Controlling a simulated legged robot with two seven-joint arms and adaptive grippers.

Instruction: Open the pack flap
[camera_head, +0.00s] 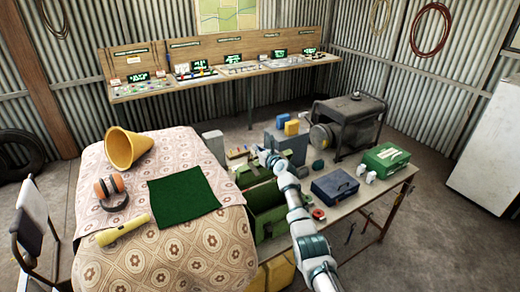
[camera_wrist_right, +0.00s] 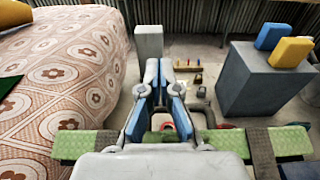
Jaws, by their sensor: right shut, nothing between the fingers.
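A green pack (camera_head: 268,212) stands at the left end of the workbench, beside the patterned cloth. My right arm crosses over it and hides part of it. A green piece (camera_head: 252,174) shows at its far side; I cannot tell whether this is the flap. In the right wrist view, green parts of the pack (camera_wrist_right: 85,144) with dark straps show on both sides of my gripper. My right gripper (camera_head: 270,158) is shut and empty above the pack. Its blue-padded fingers (camera_wrist_right: 160,74) point away from the wrist camera. My left gripper is not in view.
The bench holds a blue case (camera_head: 335,187), a green case (camera_head: 386,158) and a dark machine (camera_head: 350,122). A grey block (camera_wrist_right: 262,80) carries blue and yellow items. The cloth-covered surface (camera_head: 105,235) on the left holds a yellow cone (camera_head: 126,148) and a flashlight (camera_head: 122,229).

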